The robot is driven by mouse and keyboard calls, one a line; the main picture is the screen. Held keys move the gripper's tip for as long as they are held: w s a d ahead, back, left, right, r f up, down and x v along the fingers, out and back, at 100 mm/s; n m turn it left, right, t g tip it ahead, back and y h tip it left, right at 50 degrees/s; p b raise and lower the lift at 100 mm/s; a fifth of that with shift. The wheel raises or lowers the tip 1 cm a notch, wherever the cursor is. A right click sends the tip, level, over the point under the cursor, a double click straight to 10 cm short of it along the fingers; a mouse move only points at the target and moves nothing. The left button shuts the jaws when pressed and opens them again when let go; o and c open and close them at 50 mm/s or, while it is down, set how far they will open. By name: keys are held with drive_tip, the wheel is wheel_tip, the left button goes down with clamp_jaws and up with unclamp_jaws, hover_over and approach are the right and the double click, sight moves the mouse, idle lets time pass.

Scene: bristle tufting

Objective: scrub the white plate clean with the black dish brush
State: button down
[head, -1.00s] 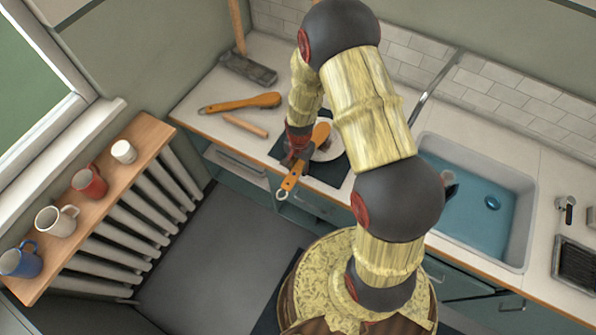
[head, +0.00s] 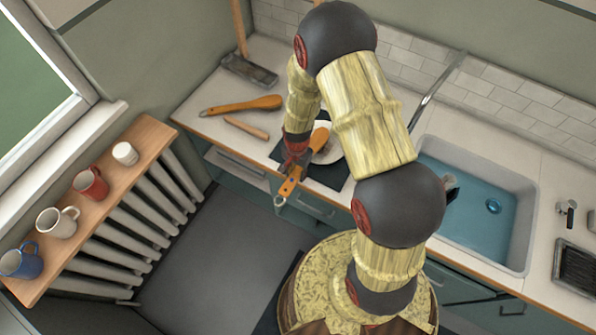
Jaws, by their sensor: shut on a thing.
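My gripper (head: 294,158) is shut on the handle of a brush (head: 318,141). The brush has an orange handle and back, and its bristles look dark, though they are mostly hidden. The handle's ringed end sticks out toward the counter's front edge, and the head lies over the white plate (head: 334,149). The plate rests on a dark mat (head: 326,176) and is partly hidden by my arm and the brush. I cannot tell whether the bristles touch it.
An orange brush (head: 240,105) and a wooden stick (head: 246,128) lie on the counter to the left. A dark broom head (head: 249,70) stands behind them. The blue-bottomed sink (head: 532,195) is to the right. Several mugs stand on the wooden shelf (head: 106,191) at left.

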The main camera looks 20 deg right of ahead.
drive_tip(key=shift+w+d, duration=0.65)
drive_tip(key=shift+d, duration=0.25)
drive_tip(key=shift+s+a, duration=0.7)
drive_tip(key=shift+a, duration=0.2)
drive_tip(key=shift+d, duration=1.4)
